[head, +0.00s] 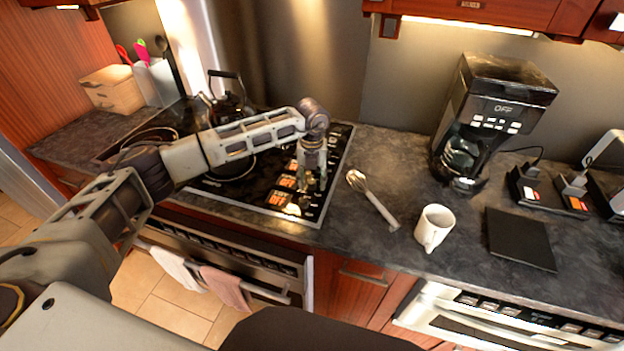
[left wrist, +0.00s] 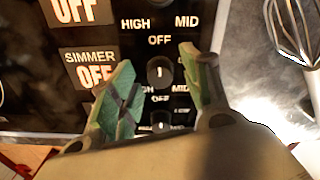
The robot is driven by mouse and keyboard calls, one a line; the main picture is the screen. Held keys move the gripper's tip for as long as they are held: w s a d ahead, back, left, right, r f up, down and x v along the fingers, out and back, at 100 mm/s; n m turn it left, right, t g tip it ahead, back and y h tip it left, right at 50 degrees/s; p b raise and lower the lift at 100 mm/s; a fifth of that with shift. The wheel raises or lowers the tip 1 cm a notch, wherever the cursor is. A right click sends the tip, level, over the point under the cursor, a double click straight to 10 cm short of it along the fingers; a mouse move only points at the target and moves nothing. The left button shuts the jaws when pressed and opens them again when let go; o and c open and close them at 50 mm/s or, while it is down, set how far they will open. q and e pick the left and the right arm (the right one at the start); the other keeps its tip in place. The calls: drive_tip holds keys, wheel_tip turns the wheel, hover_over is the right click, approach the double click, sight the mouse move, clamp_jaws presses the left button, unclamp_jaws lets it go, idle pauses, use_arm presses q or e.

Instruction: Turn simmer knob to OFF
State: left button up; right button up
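The black stove control panel (head: 288,205) has a column of knobs with lit displays beside them. In the left wrist view, a display labelled SIMMER (left wrist: 90,57) reads OFF. A dark round knob (left wrist: 158,72) with a light mark sits to its right, below a printed OFF. A second knob (left wrist: 160,127) shows lower down, between the finger bases. My left gripper (head: 312,182) is low over the panel. In the left wrist view its green fingers (left wrist: 158,60) are apart, one on each side of the upper knob. Contact with it cannot be told. My right gripper is not in view.
A whisk (head: 372,198) lies on the counter right of the stove, near the gripper. Further right are a white mug (head: 434,228), a black pad (head: 520,240) and a coffee maker (head: 490,115). A kettle (head: 228,100) stands on the back of the stove.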

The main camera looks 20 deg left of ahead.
sight(312, 181)
use_arm(q)
wheel_tip(312, 181, up, 12)
idle(1.0)
idle(0.5)
